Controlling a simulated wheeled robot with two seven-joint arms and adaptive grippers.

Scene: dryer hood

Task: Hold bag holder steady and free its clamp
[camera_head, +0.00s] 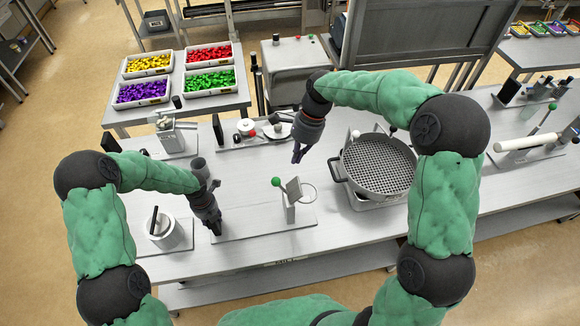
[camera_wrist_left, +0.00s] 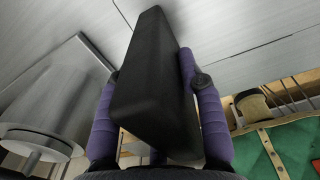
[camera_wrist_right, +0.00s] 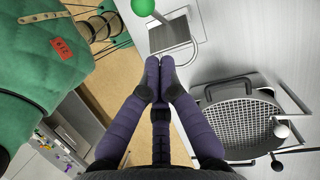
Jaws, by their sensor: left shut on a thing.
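The bag holder is a flat base plate (camera_head: 270,224) on the bench with an upright post (camera_head: 290,207), a tilted grey clamp plate (camera_head: 293,188), a green ball (camera_head: 276,182) on a lever and a wire ring (camera_head: 308,193). My left gripper (camera_head: 213,226) is at the plate's left end, shut on a black block (camera_wrist_left: 155,85), which seems to be the holder's grip; the block is largely hidden in the head view. My right gripper (camera_head: 299,155) is shut and empty, above and behind the holder. The green ball (camera_wrist_right: 145,7) and wire ring (camera_wrist_right: 177,40) show beyond its fingertips.
A round perforated pan (camera_head: 379,165) stands right of the holder. A white cup with a black handle (camera_head: 168,232) is left of my left gripper. Other stands (camera_head: 175,140) are behind. Bins of coloured pieces (camera_head: 210,82) fill the back table.

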